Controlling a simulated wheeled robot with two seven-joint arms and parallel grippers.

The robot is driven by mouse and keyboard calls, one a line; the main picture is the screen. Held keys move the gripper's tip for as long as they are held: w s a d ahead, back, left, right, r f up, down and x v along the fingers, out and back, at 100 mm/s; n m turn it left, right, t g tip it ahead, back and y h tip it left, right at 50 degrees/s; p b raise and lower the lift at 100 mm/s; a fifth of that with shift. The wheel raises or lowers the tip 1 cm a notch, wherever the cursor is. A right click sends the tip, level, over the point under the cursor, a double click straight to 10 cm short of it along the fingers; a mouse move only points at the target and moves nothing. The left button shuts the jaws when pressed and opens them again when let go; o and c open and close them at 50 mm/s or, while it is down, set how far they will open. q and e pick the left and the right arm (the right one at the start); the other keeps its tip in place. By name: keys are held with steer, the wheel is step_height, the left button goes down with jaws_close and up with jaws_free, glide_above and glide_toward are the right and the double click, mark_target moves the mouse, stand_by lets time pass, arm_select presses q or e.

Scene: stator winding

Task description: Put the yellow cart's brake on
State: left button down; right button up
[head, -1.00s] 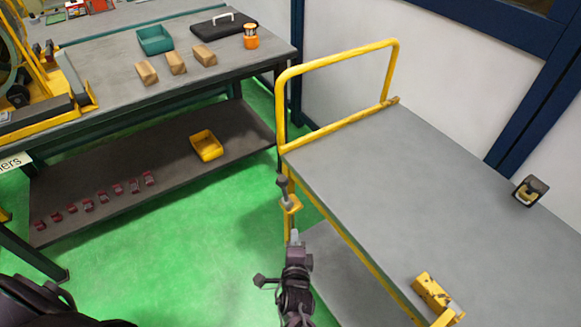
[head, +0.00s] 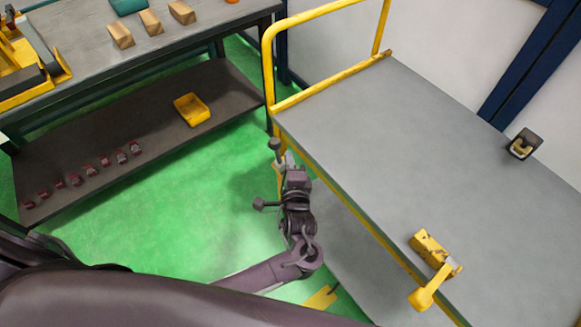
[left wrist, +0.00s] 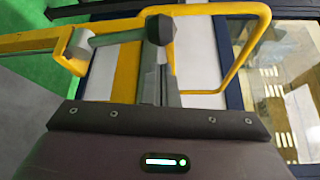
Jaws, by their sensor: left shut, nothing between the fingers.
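The yellow cart has a grey deck (head: 440,130) and a yellow tube handle (head: 265,62) at its far end. A lever with a dark knob (head: 275,144) stands beside the cart's far left corner; it looks like the brake lever. In the left wrist view its knob (left wrist: 160,28) and grey rod (left wrist: 108,38) lie across the view, the rod running left to a yellow bracket. My left gripper (head: 289,160) is shut and empty, just below the knob. In the left wrist view its fingertips (left wrist: 159,62) overlap the knob's lower edge; I cannot tell whether they touch. My right gripper is out of view.
A yellow block (head: 430,248) with a yellow arm sits at the deck's near left edge. A small dark item (head: 523,144) is at the deck's right edge. A workbench (head: 85,60) with wooden blocks and a lower shelf stands left. Green floor (head: 170,210) lies between.

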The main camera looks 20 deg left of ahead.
mark_target(276, 155)
arm_select(q)
steer(key=x, duration=0.5)
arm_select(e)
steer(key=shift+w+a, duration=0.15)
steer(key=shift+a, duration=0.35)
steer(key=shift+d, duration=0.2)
arm_select(q)
steer(key=shift+a+f, duration=0.1)
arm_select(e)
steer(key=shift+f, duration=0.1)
